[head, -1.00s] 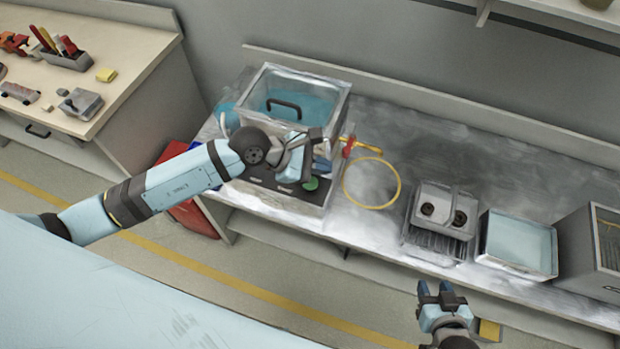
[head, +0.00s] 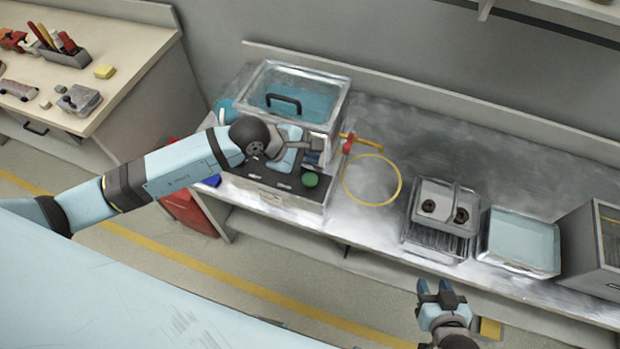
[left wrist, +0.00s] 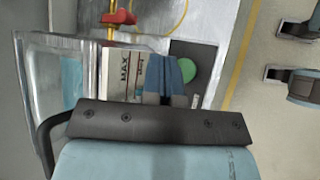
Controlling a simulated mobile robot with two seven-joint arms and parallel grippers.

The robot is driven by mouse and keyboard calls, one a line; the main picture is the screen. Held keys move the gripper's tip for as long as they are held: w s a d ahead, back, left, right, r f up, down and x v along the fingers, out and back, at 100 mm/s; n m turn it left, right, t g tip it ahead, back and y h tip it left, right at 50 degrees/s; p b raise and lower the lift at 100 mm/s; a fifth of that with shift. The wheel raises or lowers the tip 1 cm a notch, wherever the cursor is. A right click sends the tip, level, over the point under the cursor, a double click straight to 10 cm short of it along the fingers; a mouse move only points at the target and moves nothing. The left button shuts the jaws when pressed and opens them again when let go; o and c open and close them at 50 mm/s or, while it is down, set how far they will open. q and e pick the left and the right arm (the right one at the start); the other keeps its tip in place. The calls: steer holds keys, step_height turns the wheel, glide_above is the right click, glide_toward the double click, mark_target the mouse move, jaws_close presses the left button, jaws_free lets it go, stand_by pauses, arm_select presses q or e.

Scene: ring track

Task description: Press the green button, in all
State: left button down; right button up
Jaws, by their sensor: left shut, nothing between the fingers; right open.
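The green button (head: 310,180) is a round cap on the dark control panel (head: 262,174) at the front of a metal tank unit. It also shows in the left wrist view (left wrist: 188,70), just beyond my left fingertips and to their right. My left gripper (head: 316,156) is shut and empty. It is over the panel, a little behind the button, apart from it in the head view. Its blue fingers also show in the left wrist view (left wrist: 166,78). My right gripper (head: 437,290) is open and empty in front of the bench.
The tank (head: 325,117) with a black-handled lid stands right behind the panel. A red valve handle (head: 348,144) and a yellow hose loop (head: 398,190) lie to the right. Further right are a grey basket device (head: 442,212) and a blue-filled tray (head: 520,240).

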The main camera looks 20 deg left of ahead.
mark_target(310, 180)
arm_select(q)
step_height(310, 180, down, 6)
steer(key=b, duration=0.4)
steer(key=shift+f, duration=0.25)
steer(key=shift+r, duration=0.1)
stand_by(1.0)
stand_by(0.5)
steer(key=shift+f+b, duration=0.4)
steer(key=shift+f, duration=0.05)
steer(key=shift+f, duration=0.25)
